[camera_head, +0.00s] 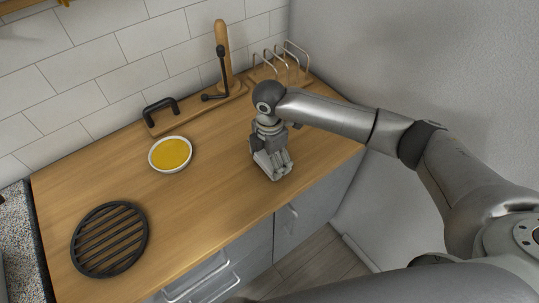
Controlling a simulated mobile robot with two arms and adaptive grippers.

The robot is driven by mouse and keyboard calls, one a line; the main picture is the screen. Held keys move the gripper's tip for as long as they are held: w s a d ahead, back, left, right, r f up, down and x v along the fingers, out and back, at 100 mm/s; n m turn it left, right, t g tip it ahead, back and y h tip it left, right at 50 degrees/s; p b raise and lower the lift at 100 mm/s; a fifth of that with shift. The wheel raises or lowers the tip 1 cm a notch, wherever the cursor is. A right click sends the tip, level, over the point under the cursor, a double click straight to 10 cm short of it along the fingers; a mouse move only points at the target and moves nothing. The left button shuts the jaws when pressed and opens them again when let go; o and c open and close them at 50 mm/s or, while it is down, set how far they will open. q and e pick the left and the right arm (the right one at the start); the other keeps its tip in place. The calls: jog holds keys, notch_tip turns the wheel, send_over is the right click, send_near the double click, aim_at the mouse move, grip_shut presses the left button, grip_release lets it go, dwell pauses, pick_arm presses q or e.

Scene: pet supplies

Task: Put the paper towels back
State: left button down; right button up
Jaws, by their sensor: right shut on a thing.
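My right gripper (274,172) points down over the right part of the wooden counter, close to its front edge. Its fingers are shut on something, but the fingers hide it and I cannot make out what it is. No paper towels can be clearly seen. An upright wooden post (222,45) stands at the back by the tiled wall, with a black bent rod (222,70) beside it. My left gripper is not in view.
A white bowl with yellow contents (170,153) and a round black trivet (109,239) stand on the wooden counter (200,215). At the back are a board with a black handle (160,108) and a wire rack (290,60). The front middle is clear.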

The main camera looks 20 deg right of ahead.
aim_at(269, 160)
jog(key=o, duration=0.8)
jog(key=shift+c, duration=0.2)
notch_tip(269, 160, up, 12)
jog(key=b, duration=0.2)
jog(key=shift+b, duration=0.3)
